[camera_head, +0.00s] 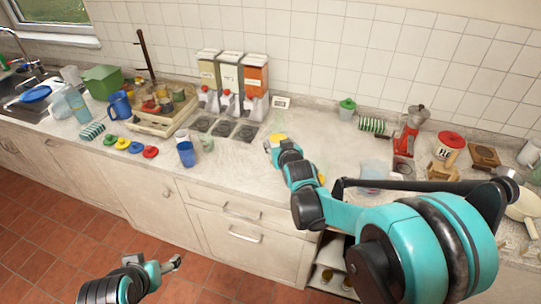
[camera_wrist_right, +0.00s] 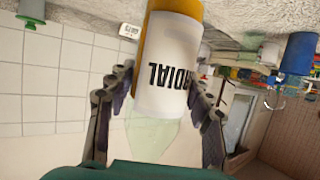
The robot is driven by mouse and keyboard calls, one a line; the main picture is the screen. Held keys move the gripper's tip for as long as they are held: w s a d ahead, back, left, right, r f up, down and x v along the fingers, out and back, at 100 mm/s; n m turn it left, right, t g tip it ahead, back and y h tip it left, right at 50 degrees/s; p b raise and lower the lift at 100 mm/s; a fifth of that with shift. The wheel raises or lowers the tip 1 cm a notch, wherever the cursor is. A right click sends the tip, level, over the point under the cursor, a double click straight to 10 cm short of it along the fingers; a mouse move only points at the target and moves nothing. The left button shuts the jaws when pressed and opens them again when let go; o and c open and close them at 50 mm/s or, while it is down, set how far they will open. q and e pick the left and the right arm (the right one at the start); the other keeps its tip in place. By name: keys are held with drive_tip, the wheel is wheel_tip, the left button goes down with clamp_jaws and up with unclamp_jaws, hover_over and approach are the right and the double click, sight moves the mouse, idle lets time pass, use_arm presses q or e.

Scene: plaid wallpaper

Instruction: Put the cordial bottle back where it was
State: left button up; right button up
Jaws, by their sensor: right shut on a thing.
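The cordial bottle (camera_wrist_right: 168,62) fills the middle of the right wrist view, with a white label and a yellow band; the picture is upside down there. My right gripper (camera_wrist_right: 163,88) is shut on it, with a finger on each side of the label. In the head view, the right gripper (camera_head: 275,143) is over the middle of the counter, and a yellow part of the bottle (camera_head: 279,137) shows beside it. Whether the bottle touches the counter is unclear. My left gripper (camera_head: 176,263) is low in front of the cabinets, away from the counter; its finger opening is unclear.
Three dispensers (camera_head: 232,82) stand behind a blue cup (camera_head: 186,153). A small sign (camera_head: 281,102) is near the wall. A green-lidded jar (camera_head: 347,109), a red coffee maker (camera_head: 409,130) and a red-lidded canister (camera_head: 449,147) stand right. Some counter (camera_head: 235,165) is clear at the front.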

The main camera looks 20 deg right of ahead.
drive_tip(key=shift+w+a+f+b, duration=0.1)
drive_tip(key=shift+w+f+b, duration=0.5)
drive_tip(key=shift+w+f, duration=0.6)
drive_tip(key=shift+w+a+f+b, duration=0.1)
drive_tip(key=shift+w+f+b, duration=0.7)
drive_tip(key=shift+f, duration=0.65)
drive_tip(key=shift+w+a+f+b, duration=0.1)
drive_tip(key=shift+w+f+b, duration=0.35)
drive_tip(key=shift+w+f, duration=0.8)
drive_tip(key=shift+s+f, duration=0.1)
drive_tip(key=shift+f, duration=0.05)
drive_tip(key=o, duration=1.7)
drive_tip(key=shift+c, duration=0.2)
